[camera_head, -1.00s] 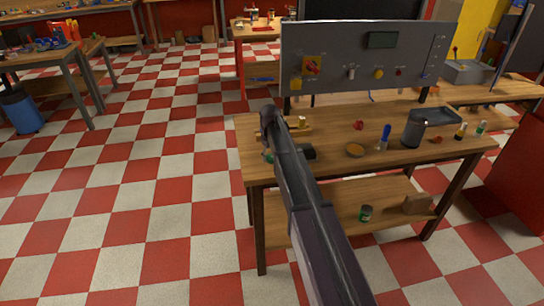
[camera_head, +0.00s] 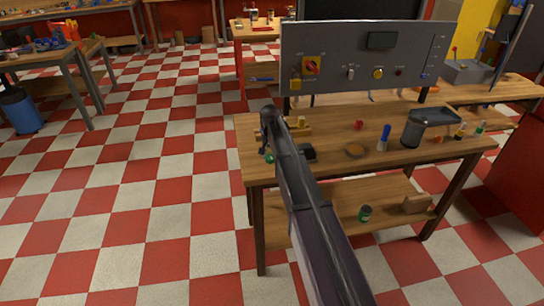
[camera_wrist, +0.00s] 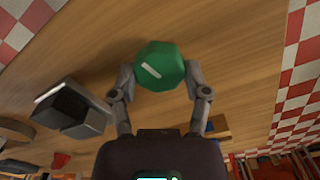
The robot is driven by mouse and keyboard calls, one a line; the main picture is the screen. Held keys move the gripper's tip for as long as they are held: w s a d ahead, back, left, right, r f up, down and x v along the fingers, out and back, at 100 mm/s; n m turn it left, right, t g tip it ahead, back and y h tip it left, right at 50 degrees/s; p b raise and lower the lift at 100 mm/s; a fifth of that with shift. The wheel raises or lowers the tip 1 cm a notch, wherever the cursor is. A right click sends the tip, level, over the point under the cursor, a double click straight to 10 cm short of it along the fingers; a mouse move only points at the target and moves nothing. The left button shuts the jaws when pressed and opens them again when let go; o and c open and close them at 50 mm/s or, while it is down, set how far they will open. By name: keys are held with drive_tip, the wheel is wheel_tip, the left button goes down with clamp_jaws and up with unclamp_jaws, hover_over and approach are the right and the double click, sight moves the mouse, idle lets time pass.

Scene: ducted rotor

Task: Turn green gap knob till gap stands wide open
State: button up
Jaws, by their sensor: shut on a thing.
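The green knob (camera_wrist: 160,66) sits between my gripper's two fingers in the wrist view, with a white mark slanting down to the right on its face. My gripper (camera_wrist: 160,80) is shut on it, one finger touching each side. In the head view a bit of the green knob (camera_head: 269,158) shows at the left end of the table, beside my arm, which hides most of the gripper. A dark block with a grey face (camera_wrist: 72,108) lies left of the knob in the wrist view. I cannot tell how wide the gap stands.
The wooden table (camera_head: 335,120) also bears an orange dish (camera_head: 356,149), a blue-handled tool (camera_head: 385,137) and a dark grey container (camera_head: 412,132). A grey control panel (camera_head: 365,55) stands behind.

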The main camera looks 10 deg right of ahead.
drive_tip(key=shift+w+m, duration=0.2)
drive_tip(key=shift+m, duration=0.1)
drive_tip(key=o, duration=1.1)
drive_tip(key=shift+o, duration=0.2)
drive_tip(key=shift+s, duration=0.1)
drive_tip(key=shift+s, duration=0.1)
drive_tip(key=shift+n+h, duration=0.4)
drive_tip(key=shift+n, duration=0.1)
drive_tip(key=s, duration=0.2)
drive_tip(key=s+r+p, duration=0.1)
drive_tip(key=s, duration=0.1)
drive_tip(key=s+a+r, duration=0.1)
drive_tip(key=s, duration=0.1)
drive_tip(key=shift+s+p, duration=0.1)
drive_tip(key=shift+p, duration=0.3)
drive_tip(key=s+d+n, duration=0.1)
drive_tip(key=s+n, duration=0.3)
drive_tip(key=s, duration=1.9)
drive_tip(key=shift+s+r+n+y+p, duration=0.2)
drive_tip(key=shift+r+n+y+p, duration=0.1)
drive_tip(key=shift+n+y+p, duration=0.1)
